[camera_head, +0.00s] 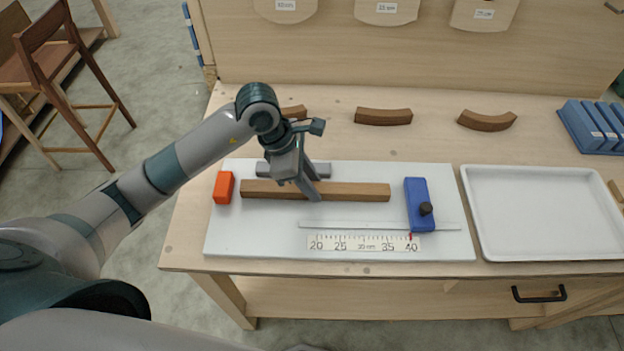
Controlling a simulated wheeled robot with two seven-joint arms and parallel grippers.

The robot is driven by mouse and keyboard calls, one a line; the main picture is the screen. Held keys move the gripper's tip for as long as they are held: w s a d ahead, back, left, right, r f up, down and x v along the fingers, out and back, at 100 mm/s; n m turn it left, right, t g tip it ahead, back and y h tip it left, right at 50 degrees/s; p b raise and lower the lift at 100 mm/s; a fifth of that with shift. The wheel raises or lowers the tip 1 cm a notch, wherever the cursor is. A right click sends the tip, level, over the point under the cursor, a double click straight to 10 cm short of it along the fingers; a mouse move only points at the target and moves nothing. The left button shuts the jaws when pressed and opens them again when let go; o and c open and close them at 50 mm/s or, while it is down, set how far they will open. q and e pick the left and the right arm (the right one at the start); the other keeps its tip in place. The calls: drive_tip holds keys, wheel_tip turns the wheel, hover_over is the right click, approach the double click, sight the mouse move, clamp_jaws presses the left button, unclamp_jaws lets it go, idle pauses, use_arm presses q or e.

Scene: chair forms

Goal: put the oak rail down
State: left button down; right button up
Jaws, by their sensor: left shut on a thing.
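The oak rail (355,191) is a straight brown bar lying lengthwise from left to right over the white measuring board (240,240). My left gripper (308,190) reaches down from above and is shut on the rail near its middle. I cannot tell whether the rail touches the board or hangs just above it. An orange-red block (224,187) is just left of the rail's left end. A blue slider (417,203) with a black knob is to the right, with a gap. My right gripper is not in view.
A ruler strip (364,242) marked 20 to 40 lies at the board's front. A grey bar (264,169) sits behind the rail, partly hidden by my gripper. An empty white tray (540,212) is on the right. Curved brown pieces (384,116) and blue holders (590,127) stand at the back.

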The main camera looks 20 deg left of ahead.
use_arm(q)
drive_tip(key=c, duration=1.4)
unclamp_jaws()
drive_tip(key=b+v, duration=0.4)
drive_tip(key=v, duration=0.8)
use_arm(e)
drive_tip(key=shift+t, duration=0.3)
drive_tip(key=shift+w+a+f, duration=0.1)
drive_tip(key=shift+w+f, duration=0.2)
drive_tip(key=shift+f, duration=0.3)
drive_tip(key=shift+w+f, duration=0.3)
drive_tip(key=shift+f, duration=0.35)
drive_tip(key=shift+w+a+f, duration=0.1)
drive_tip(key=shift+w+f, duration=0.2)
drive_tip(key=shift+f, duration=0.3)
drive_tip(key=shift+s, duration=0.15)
